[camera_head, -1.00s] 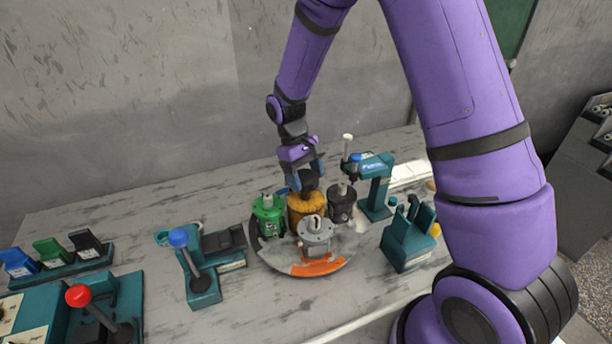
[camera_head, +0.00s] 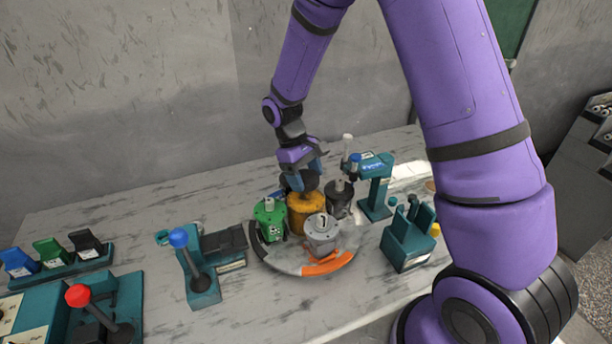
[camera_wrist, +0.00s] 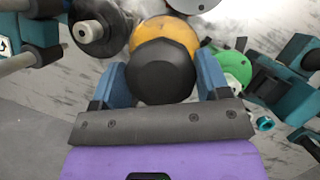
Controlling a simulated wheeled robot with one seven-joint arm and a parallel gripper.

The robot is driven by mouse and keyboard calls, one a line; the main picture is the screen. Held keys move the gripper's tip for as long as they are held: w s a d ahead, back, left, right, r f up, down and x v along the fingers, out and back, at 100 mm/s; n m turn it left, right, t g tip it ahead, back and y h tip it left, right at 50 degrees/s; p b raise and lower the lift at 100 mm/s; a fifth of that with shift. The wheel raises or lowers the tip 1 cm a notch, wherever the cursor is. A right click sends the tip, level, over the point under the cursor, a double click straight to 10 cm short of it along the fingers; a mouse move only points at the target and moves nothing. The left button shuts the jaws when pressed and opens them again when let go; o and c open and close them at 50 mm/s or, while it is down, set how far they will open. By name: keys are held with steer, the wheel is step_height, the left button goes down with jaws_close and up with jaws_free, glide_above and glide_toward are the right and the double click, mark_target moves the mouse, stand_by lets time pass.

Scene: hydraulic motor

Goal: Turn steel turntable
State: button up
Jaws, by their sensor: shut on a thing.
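The steel turntable (camera_head: 286,262) is a round grey plate with an orange rim section (camera_head: 328,264) at its front right. A yellow-orange hub (camera_head: 305,214) with a black knob (camera_wrist: 160,72) stands at its middle. Around the hub stand a green motor (camera_head: 270,220) at left, a grey motor (camera_head: 321,236) in front and a black motor (camera_head: 339,199) at back right. My gripper (camera_head: 304,178) is above the hub. In the wrist view its blue fingers (camera_wrist: 160,80) are on both sides of the black knob, shut on it. The knob is partly hidden in the head view.
A teal lever stand with a blue ball (camera_head: 178,238) is left of the turntable. A teal press (camera_head: 376,185) stands behind right and a teal holder (camera_head: 408,238) at right. A red-knobbed lever (camera_head: 78,296) and coloured bins (camera_head: 50,252) are far left.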

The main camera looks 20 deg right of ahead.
steer(key=o, duration=1.3)
steer(key=v, duration=1.1)
